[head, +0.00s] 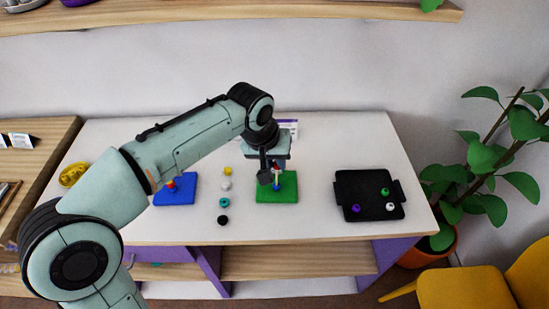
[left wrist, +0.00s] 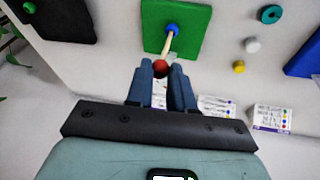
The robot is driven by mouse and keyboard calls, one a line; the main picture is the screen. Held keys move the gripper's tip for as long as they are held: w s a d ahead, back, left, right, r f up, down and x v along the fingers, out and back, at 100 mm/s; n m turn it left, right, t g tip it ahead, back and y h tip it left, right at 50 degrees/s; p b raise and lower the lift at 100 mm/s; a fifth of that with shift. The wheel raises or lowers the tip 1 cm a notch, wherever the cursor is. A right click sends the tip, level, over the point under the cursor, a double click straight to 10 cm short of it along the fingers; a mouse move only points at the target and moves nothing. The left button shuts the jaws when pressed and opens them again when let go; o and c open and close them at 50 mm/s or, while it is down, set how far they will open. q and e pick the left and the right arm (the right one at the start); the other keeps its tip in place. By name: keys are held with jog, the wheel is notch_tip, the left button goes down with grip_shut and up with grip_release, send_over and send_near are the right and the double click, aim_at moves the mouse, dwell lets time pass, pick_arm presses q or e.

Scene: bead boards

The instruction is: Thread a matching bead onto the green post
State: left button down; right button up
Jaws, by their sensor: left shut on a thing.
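The green board (head: 290,192) lies near the middle of the table, with one pale upright post (left wrist: 170,43). A blue bead (left wrist: 172,28) sits low on this post, at the board. My left gripper (left wrist: 161,75) is over the board, shut on a red bead (left wrist: 160,66). The red bead is by the post's upper end; I cannot tell whether it is around the tip or just above it. In the head view the left gripper (head: 271,177) partly hides the post. My right gripper is out of view.
A blue board (head: 177,197) with an orange-red bead on it stands left. Loose yellow (head: 228,170), white (head: 226,185), teal (head: 224,202) and black (head: 222,220) beads lie between the boards. A black tray (head: 370,183) at right holds green, purple and white beads. Cards lie behind.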

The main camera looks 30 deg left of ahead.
pick_arm(q)
jog(key=shift+f, duration=0.25)
dwell(0.3)
jog(key=shift+f+b, duration=0.7)
jog(key=shift+f, duration=0.05)
jog(key=c, duration=0.9)
grip_release()
jog(key=p+v, duration=0.3)
jog(key=v, duration=1)
jog(key=shift+r, duration=0.25)
